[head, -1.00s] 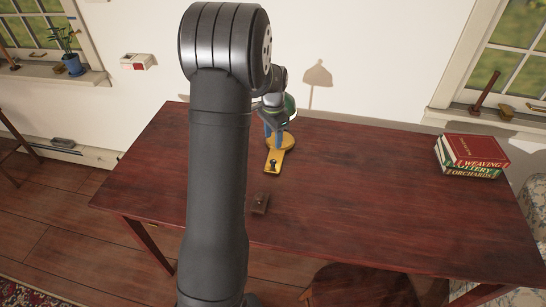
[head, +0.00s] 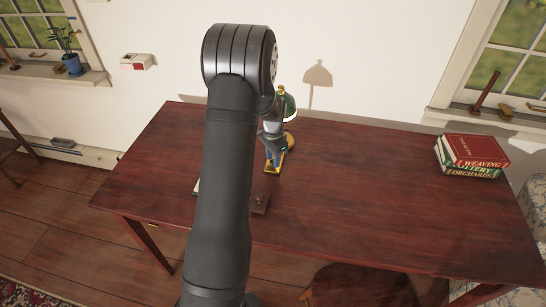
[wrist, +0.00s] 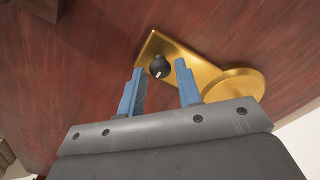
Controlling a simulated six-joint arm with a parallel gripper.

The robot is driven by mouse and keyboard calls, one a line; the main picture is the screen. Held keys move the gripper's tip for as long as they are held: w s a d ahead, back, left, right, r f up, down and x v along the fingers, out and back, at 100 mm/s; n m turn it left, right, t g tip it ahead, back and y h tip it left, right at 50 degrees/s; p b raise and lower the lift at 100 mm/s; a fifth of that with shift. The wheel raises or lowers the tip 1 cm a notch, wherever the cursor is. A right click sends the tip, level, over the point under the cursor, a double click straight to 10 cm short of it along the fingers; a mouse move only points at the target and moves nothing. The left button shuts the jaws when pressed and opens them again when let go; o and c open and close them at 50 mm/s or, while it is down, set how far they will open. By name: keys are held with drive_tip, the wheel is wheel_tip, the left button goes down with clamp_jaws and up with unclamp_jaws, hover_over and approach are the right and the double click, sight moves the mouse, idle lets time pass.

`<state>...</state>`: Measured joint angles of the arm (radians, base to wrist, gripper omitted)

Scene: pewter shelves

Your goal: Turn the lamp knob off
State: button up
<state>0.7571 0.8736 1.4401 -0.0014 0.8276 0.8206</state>
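The desk lamp has a green shade (head: 289,106) and a round brass base (wrist: 236,84) with a flat brass plate (wrist: 183,47) extending from it. A black knob (wrist: 159,66) with a pale mark stands on the plate. My gripper (wrist: 160,68) is open, its blue fingers apart, with the knob appearing between the fingertips in the wrist view. I cannot tell how far it is above the knob. In the head view my gripper (head: 273,160) is over the plate and hides the knob.
The lamp stands at the back of a dark red wooden table (head: 370,200). A small brown block (head: 260,204) lies nearer to me. A pale object (head: 196,187) is mostly hidden by my arm. Books (head: 472,157) are stacked at the right. The middle right is clear.

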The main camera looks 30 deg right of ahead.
clamp_jaws()
drive_tip(key=shift+n, duration=0.3)
drive_tip(key=n, duration=1.2)
drive_tip(key=shift+n, duration=0.3)
drive_tip(key=n, duration=0.4)
drive_tip(key=shift+n, duration=0.3)
